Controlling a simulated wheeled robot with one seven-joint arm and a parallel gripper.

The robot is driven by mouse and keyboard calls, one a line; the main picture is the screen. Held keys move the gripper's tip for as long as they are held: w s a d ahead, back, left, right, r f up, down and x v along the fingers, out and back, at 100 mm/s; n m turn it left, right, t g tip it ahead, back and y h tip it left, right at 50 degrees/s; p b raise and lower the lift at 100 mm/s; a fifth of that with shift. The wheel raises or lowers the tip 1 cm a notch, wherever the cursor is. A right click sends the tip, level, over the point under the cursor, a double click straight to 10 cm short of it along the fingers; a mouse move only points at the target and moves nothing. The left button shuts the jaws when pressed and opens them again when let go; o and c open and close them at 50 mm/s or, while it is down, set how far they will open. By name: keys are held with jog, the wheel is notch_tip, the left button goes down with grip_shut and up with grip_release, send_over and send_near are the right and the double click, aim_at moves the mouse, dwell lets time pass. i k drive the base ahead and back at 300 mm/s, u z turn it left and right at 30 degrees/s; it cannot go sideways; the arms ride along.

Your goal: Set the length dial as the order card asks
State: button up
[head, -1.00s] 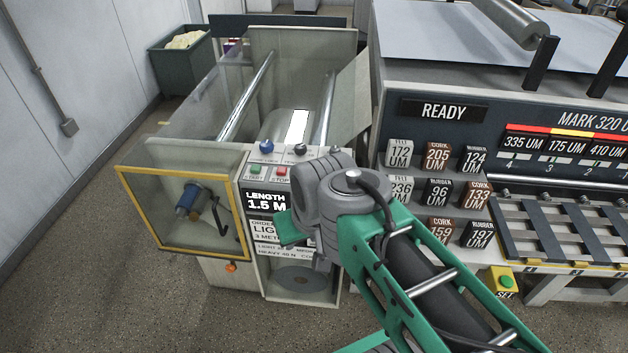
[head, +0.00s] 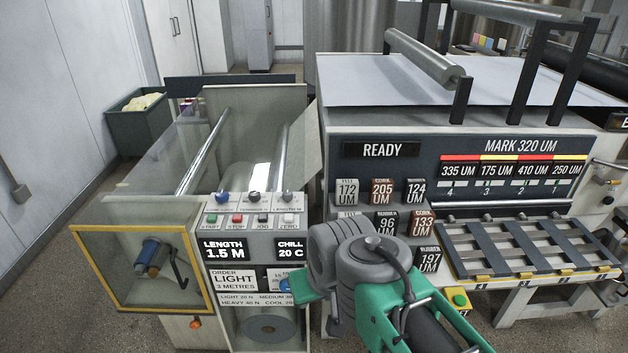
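The order card (head: 232,281) on the left machine's front reads ORDER LIGHT, 3 METRES. Above it, the length display (head: 222,249) reads LENGTH 1.5 M. On the sloping panel top stand three knobs: a blue one (head: 222,198), a black one (head: 253,197) and a grey one (head: 288,197). The label by the grey knob seems to read LENGTH, so it looks like the length dial; the print is small. My gripper (head: 305,285) shows only as a green part below and right of the panel, apart from the knobs. My grey wrist hides its fingers.
Start, stop, jog and zero buttons (head: 250,220) sit in front of the knobs. A yellow-framed window (head: 140,270) is at left. Thickness blocks (head: 383,192) stand close at right, by the coating machine (head: 490,150). Space above the knobs is clear.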

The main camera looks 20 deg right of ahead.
aim_at(288, 195)
jog(key=z, duration=0.05)
jog(key=i, duration=1.05)
jog(key=u, duration=0.65)
